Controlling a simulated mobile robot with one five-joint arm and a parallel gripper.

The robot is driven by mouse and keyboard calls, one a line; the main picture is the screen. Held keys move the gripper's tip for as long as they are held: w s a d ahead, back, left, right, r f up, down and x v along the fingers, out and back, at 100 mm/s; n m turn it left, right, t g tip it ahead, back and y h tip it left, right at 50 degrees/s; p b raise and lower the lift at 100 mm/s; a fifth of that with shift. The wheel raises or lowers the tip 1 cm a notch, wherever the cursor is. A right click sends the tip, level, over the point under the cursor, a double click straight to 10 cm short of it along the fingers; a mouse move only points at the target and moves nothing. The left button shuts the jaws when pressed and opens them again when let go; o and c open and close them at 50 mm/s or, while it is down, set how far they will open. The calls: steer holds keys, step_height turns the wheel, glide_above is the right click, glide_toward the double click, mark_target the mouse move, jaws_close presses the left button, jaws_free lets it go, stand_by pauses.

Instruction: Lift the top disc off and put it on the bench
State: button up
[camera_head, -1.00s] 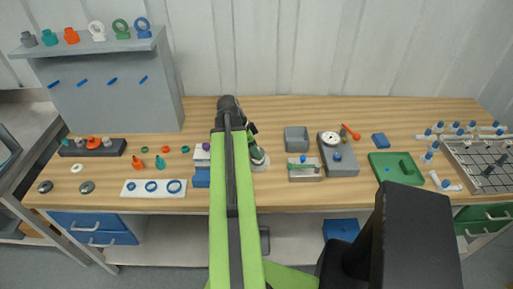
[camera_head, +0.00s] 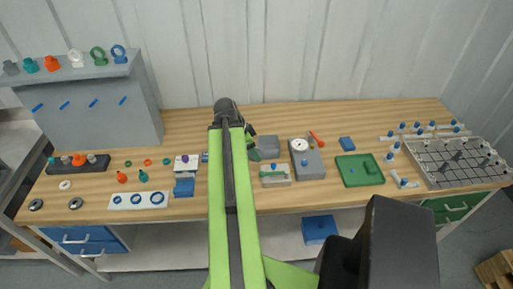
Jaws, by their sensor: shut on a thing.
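My gripper (camera_head: 251,133) is at the end of my green arm, just left of the grey open box. It is seen small and partly behind the arm. It is shut on a small grey-green piece (camera_head: 254,154), which appears to be the top disc. Its exact shape, and whether it is clear of the bench (camera_head: 290,203), are hard to tell from here. The rest of the disc stack does not show and may be hidden behind my arm.
A grey open box (camera_head: 267,143), a pale tray (camera_head: 275,181) and a grey unit with a white dial (camera_head: 311,170) stand right of my gripper. A green tray (camera_head: 349,177) lies further right. Bare wood lies along the back of the bench.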

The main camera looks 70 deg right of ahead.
mark_target(260, 152)
steer(key=r+p, duration=0.2)
steer(key=r, duration=0.1)
steer(key=shift+s+d+p, duration=0.15)
steer(key=shift+s+p, duration=0.1)
steer(key=shift+p, duration=0.15)
steer(key=shift+f, duration=0.15)
